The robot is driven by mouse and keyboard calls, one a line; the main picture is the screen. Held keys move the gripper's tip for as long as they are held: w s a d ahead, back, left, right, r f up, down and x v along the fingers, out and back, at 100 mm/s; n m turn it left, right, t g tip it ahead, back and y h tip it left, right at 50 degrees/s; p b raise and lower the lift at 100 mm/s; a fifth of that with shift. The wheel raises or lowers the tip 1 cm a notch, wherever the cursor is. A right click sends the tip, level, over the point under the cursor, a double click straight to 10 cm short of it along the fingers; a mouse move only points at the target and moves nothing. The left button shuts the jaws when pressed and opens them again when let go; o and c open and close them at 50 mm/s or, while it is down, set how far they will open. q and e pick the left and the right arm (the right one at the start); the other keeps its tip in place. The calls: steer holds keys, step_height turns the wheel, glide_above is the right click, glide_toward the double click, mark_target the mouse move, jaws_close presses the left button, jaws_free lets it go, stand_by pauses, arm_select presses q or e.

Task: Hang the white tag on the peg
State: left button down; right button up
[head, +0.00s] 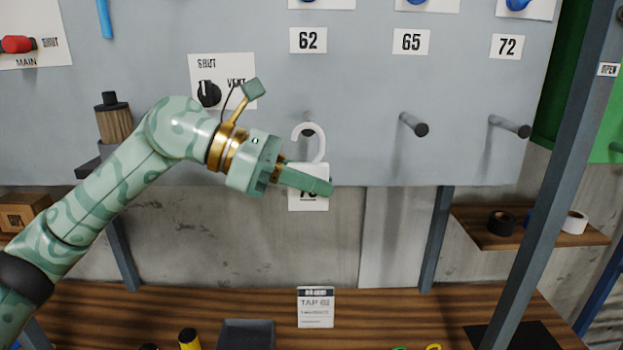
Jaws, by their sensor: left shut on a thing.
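The white tag (308,204) has a white hook (320,142) on top and hangs upright in my left gripper (318,186). The gripper is shut on the tag's upper part, and its fingers cover part of the print. Two more pegs show bare, one below the 65 label (414,125) and one below the 72 label (511,127). My right gripper is not in view.
A small printed card (316,308) stands on the wooden bench (110,300) below the tag. A black knob (208,94) is on the grey panel (370,80) behind my wrist. A slanted grey post (548,190) and a shelf with tape rolls (480,232) are at right.

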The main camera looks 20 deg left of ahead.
mark_target(311, 168)
arm_select(q)
steer(key=shift+w+a+r+p, duration=0.1)
steer(key=shift+w+a+p, duration=0.15)
steer(key=shift+w, duration=0.35)
steer(key=shift+w+a+f+p, duration=0.1)
steer(key=shift+w+p, duration=0.25)
steer(key=shift+w, duration=0.25)
steer(key=shift+w+a+r+p, duration=0.1)
steer(key=shift+w+a+p, duration=0.15)
steer(key=shift+w, duration=0.35)
steer(key=w, duration=0.2)
steer(key=w+a+f+p, duration=0.1)
steer(key=shift+w, duration=0.35)
steer(key=c, duration=1.4)
jaws_free()
steer(key=b+v, duration=0.3)
steer(key=v, duration=0.4)
steer(key=shift+a, duration=0.25)
